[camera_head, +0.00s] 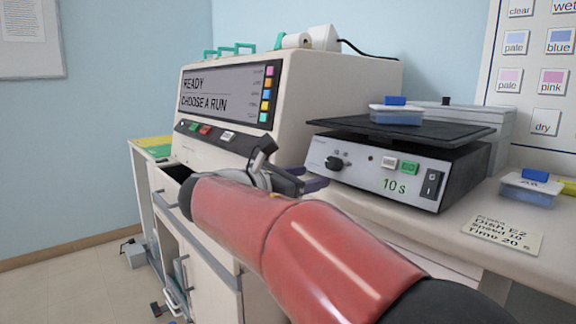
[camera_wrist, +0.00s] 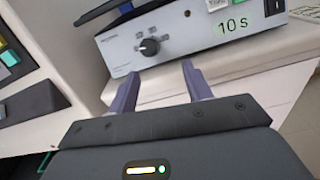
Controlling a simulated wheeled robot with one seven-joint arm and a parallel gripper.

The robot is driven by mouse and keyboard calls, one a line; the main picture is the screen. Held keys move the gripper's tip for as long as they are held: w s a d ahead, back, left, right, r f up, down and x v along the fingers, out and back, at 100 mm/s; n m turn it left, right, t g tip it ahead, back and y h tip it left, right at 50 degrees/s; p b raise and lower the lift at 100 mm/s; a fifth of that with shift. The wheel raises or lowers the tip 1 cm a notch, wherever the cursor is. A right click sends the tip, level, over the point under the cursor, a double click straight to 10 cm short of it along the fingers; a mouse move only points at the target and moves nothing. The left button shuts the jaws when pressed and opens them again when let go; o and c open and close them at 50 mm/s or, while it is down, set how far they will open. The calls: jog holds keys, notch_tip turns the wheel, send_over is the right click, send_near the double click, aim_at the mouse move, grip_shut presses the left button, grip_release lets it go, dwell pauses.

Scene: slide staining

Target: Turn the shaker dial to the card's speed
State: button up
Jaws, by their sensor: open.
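The shaker (camera_head: 372,185) is a pale box with a black platform on top, standing on the bench. Its black dial (camera_head: 337,163) is on the left of the front face; in the wrist view the dial (camera_wrist: 149,47) shows just beyond my fingers. Its display reads "10 s". The card (camera_head: 503,234) lies on the bench in front of the shaker; it seems to read Dish E2, Speed 10, Time 20 s, in small print. My gripper (camera_wrist: 161,72) is open and empty, its two purple fingers pointing at the front face, apart from the dial. My gripper (camera_head: 312,179) is partly hidden by my wrist in the head view.
Another dish (camera_head: 529,191) stands on the bench at the right. The stainer (camera_head: 240,100), reading "READY CHOOSE A RUN", stands left of the shaker, close to my gripper. A white button, green button and black switch are right of the dial.

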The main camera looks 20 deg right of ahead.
aim_at(330, 163)
jog(key=shift+n+h, duration=0.3)
jog(key=w+d, duration=0.1)
jog(key=d, duration=0.1)
jog(key=w+d, duration=0.1)
jog(key=d, duration=0.1)
jog(key=w+d+r, duration=0.1)
jog(key=w+d, duration=0.1)
jog(key=shift+d, duration=0.2)
jog(key=shift+c, duration=0.2)
jog(key=c, duration=0.9)
